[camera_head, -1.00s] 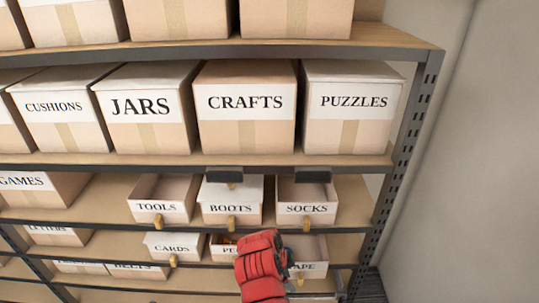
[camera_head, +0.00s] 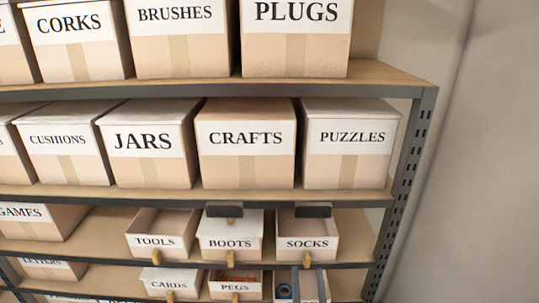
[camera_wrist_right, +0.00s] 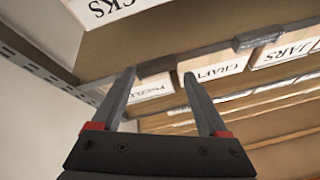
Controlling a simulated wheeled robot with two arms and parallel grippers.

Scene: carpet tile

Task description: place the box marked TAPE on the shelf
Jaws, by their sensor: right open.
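A small open-topped box (camera_head: 308,291) with a blue round item in it sits at the bottom edge of the head view, below the SOCKS box; its label is out of frame. My right gripper (camera_head: 309,272) shows there as two grey fingers in front of this box. In the right wrist view the right gripper (camera_wrist_right: 159,76) is open, with nothing seen between its fingers. The shelf (camera_head: 350,262) holding the TOOLS, BOOTS and SOCKS boxes is just above. My left gripper is not in view.
Small boxes TOOLS (camera_head: 158,238), BOOTS (camera_head: 230,240) and SOCKS (camera_head: 306,240) stand in a row, with CARDS (camera_head: 168,281) and PEGS (camera_head: 236,287) below. A metal upright (camera_head: 405,180) bounds the rack at right. Bare board lies between GAMES (camera_head: 30,222) and TOOLS.

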